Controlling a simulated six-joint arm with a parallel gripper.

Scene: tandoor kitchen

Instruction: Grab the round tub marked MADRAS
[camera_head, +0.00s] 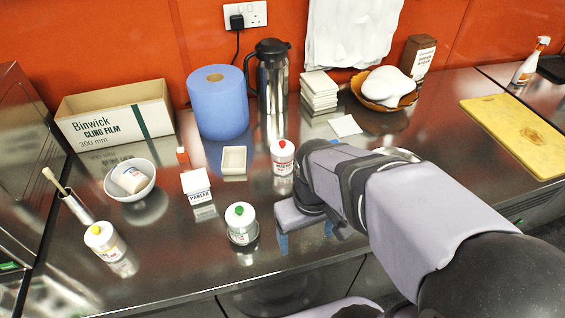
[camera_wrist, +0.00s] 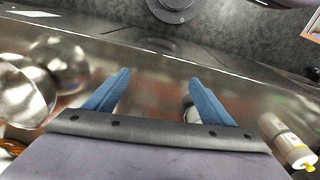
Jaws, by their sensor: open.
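Several round tubs with coloured lids stand on the steel counter, and their labels are too small to read, so I cannot tell which is marked MADRAS. A red-lidded tub (camera_head: 283,160) stands beside my arm. A green-lidded tub (camera_head: 240,224) stands near the front edge, left of my gripper. A yellow-lidded tub (camera_head: 104,243) stands at the far left. A white tub (camera_head: 131,179) lies tilted in a bowl. My gripper (camera_head: 305,236) is open and empty near the front edge. In the wrist view its blue fingers (camera_wrist: 160,95) are apart, with a pale object partly hidden behind the right one.

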